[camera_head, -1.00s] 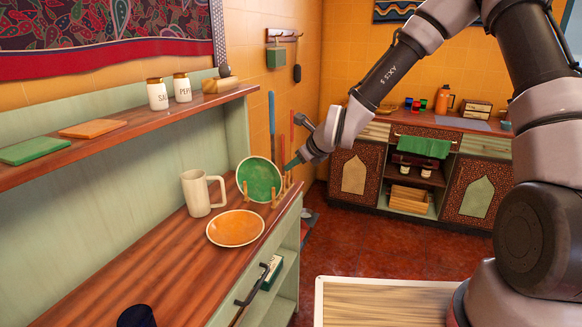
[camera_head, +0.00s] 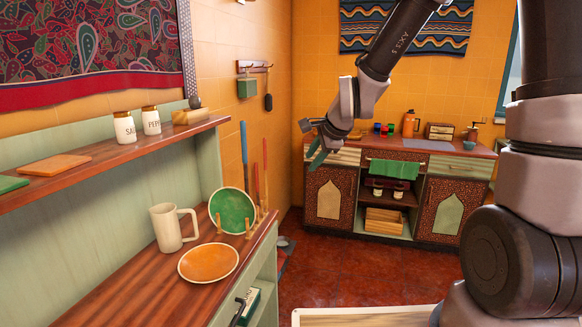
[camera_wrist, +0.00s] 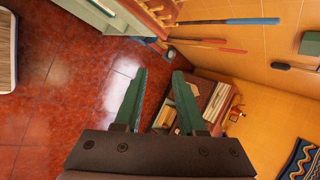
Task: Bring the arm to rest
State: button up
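My gripper (camera_head: 316,153) hangs in the air in the head view, right of the green plate and clear of the counter. The wrist view shows its two green fingers (camera_wrist: 157,88) apart, with nothing between them but floor and furniture farther off. My arm bends above the floor, with its upper links at the right of the head view.
A green plate (camera_head: 232,211) stands in a peg rack on the left counter (camera_head: 125,298), beside a white mug (camera_head: 167,228) and an orange plate (camera_head: 208,262). A cabinet (camera_head: 440,205) stands at the back. The red floor (camera_head: 335,270) between is clear.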

jog(key=s+d+r+n+h, duration=0.2)
jog(key=s+d+r+n, duration=0.8)
jog(key=s+d+r, duration=0.6)
jog(key=s+d, duration=0.3)
jog(key=s, duration=0.1)
jog(key=shift+s+r+n, duration=0.3)
jog(key=shift+r, duration=0.05)
